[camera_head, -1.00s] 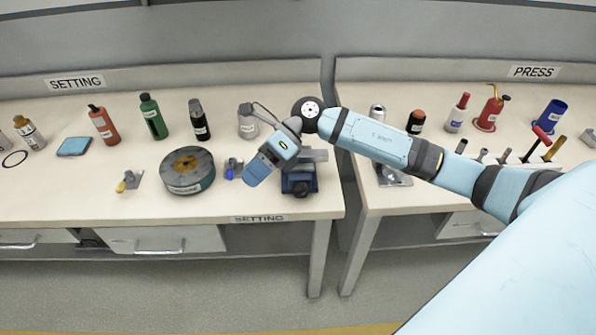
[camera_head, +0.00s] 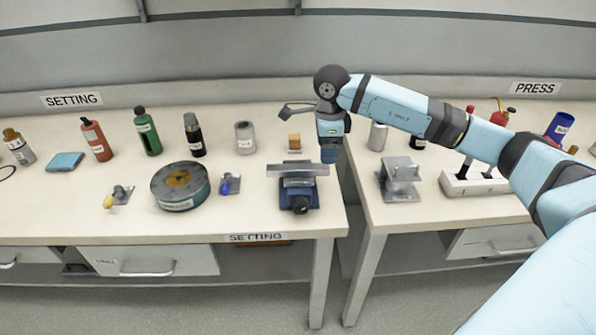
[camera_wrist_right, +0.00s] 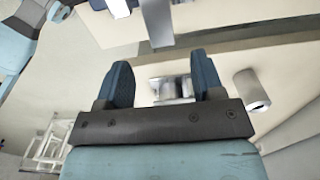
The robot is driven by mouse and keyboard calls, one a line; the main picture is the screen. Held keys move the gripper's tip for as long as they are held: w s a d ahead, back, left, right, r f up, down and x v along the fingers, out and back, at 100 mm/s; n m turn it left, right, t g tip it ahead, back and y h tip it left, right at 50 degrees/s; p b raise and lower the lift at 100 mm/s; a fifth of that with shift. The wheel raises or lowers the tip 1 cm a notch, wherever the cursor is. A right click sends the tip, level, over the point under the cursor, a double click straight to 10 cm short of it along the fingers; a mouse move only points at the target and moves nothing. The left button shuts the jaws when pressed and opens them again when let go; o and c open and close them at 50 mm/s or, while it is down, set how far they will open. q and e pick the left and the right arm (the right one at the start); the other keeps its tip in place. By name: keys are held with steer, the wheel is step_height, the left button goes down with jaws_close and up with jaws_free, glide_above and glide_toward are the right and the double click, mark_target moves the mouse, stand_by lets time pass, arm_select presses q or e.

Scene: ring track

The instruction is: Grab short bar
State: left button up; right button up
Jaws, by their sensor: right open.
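A pale metal bar (camera_head: 290,168) lies across the blue vise (camera_head: 312,198) at the right end of the left bench. I cannot tell for sure whether it is the short bar. A white rack (camera_head: 462,186) on the right bench holds dark upright pieces, partly hidden by my arm. My right gripper (camera_head: 330,156) points down, just right of and behind the vise, near the gap between the benches. In the right wrist view its two blue fingers (camera_wrist_right: 162,78) are apart with nothing held between them. My left gripper is out of view.
A grey metal fixture (camera_head: 400,180) stands on the right bench near its left edge. A round dark drum (camera_head: 181,187) sits left of the vise. A small wooden-coloured block (camera_head: 294,142) is behind the vise. Several bottles line the back of the left bench.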

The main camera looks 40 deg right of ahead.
mark_target(324, 166)
steer(key=f, duration=0.5)
steer(key=shift+w+a+f, duration=0.1)
steer(key=shift+w+f, duration=0.1)
steer(key=shift+f, duration=0.2)
steer(key=c, duration=1.1)
